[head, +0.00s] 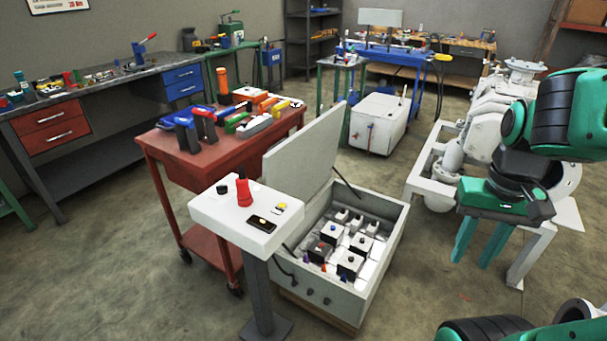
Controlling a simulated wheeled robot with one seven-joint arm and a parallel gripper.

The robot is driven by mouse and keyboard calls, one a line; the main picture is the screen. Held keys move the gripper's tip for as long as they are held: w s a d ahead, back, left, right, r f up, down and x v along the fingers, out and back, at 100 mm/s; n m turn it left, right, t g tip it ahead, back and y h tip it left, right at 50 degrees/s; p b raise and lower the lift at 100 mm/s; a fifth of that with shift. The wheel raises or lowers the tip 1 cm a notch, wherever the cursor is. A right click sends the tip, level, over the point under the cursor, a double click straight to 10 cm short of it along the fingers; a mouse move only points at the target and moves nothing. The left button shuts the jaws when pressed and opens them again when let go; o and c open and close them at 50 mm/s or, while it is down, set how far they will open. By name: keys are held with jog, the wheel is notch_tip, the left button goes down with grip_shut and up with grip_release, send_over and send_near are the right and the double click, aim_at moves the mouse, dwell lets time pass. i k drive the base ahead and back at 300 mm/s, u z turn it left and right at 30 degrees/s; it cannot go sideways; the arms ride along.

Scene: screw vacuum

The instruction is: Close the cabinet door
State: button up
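The cabinet (372,279) is a low light-grey box standing on the floor at the centre, with several components and wires inside. Its door (308,150) is a flat grey panel hinged at the left side, standing raised and leaning up, so the cabinet is open. A thin dark strut (346,184) runs from the door to the box. My gripper (476,257), green, is at the right, apart from the cabinet and pointing down. Its two fingers are spread with a gap between them and nothing visible in it.
A red tool cart (180,172) is behind the door at left. White pump machinery (475,127) on a frame stands behind my arm. Floor shows between cabinet and gripper.

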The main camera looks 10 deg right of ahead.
aim_at(300, 165)
jog(key=u, duration=1.75)
jog(key=i, duration=2.85)
jog(key=z, duration=2.9)
